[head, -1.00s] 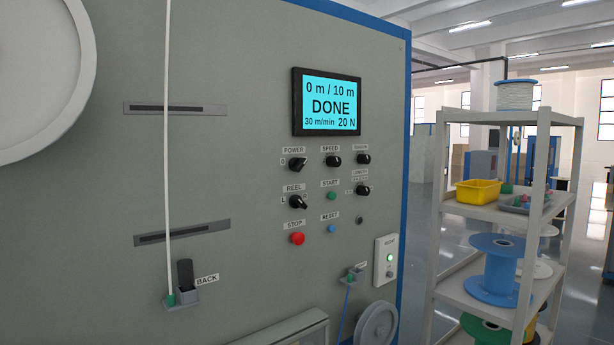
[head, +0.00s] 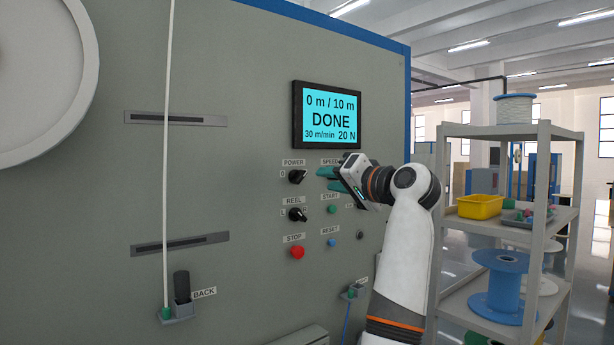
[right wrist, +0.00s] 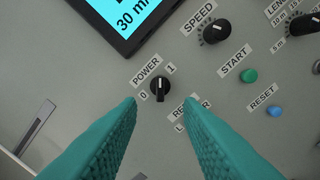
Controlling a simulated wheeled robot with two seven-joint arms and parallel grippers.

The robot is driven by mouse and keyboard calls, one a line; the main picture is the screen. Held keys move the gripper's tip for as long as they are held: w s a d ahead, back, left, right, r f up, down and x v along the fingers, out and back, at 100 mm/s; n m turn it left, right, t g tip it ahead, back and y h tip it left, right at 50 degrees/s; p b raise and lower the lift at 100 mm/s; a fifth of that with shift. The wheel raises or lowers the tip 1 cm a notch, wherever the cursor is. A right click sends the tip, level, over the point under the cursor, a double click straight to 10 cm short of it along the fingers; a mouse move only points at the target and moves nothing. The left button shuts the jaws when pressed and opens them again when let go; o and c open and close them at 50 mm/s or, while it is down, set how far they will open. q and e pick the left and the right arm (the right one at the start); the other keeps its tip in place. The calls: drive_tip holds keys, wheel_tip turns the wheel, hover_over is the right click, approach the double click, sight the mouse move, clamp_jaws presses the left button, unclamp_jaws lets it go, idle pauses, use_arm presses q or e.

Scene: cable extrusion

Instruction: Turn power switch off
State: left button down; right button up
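The power switch (head: 298,176) is a black rotary knob under the POWER label on the grey machine panel. In the right wrist view the power knob (right wrist: 160,88) sits between the marks 0 and 1, and I cannot tell for sure which mark it points to. My right gripper (head: 325,178) is just right of the knob in the head view. In the right wrist view its teal fingers (right wrist: 162,104) are spread and empty, with the knob showing beyond the gap between their tips. My left gripper is not in view.
The reel knob (head: 297,214), red stop button (head: 297,252), green start button (head: 332,209) and blue reset button (head: 332,242) are close by. The display (head: 327,115) above reads DONE. My right arm hides some knobs. A shelf (head: 490,215) stands at the right.

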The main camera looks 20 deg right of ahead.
sight(303, 177)
drive_tip(key=p+x, duration=0.2)
drive_tip(key=x, duration=0.5)
drive_tip(key=shift+w+a+r, duration=0.1)
drive_tip(key=shift+w, duration=0.2)
drive_tip(key=shift+w+a, duration=0.2)
drive_tip(key=shift+w, duration=0.35)
drive_tip(key=shift+c, duration=0.4)
clamp_jaws()
